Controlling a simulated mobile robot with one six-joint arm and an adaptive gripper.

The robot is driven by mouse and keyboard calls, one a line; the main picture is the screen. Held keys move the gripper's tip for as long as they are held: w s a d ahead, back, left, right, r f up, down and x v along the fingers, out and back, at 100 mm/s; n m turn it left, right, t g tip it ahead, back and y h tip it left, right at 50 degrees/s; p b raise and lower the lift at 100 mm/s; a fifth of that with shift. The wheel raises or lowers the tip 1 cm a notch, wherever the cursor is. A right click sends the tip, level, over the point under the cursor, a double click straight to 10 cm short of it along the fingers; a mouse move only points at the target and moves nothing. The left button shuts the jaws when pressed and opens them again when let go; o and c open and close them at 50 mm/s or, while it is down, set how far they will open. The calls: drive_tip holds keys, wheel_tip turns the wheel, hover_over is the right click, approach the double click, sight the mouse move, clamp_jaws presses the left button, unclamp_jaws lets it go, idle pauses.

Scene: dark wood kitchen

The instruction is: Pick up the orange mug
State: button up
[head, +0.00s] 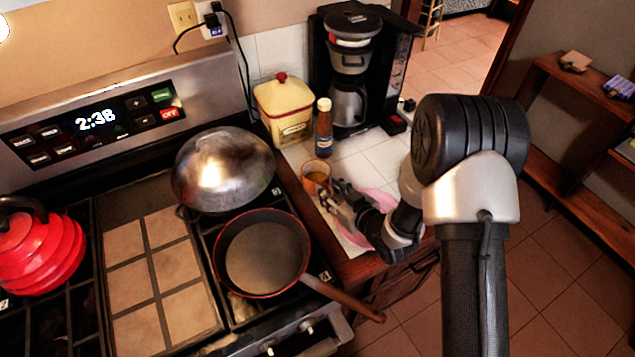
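The orange mug (316,175) stands on the white tiled counter, just right of the stove. My gripper (328,195) is at the mug's near right side, with its fingers close to the mug's lower wall. The gripper partly covers the mug's lower right side. From this view I cannot tell whether the fingers touch the mug or how far apart they are.
A pink plate (377,203) lies under my wrist. A sauce bottle (324,128), a yellow canister (284,110) and a coffee maker (348,75) stand behind the mug. A frying pan (262,257) and a metal domed wok (222,168) are on the stove at left.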

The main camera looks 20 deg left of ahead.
drive_tip(key=shift+c, duration=0.6)
clamp_jaws()
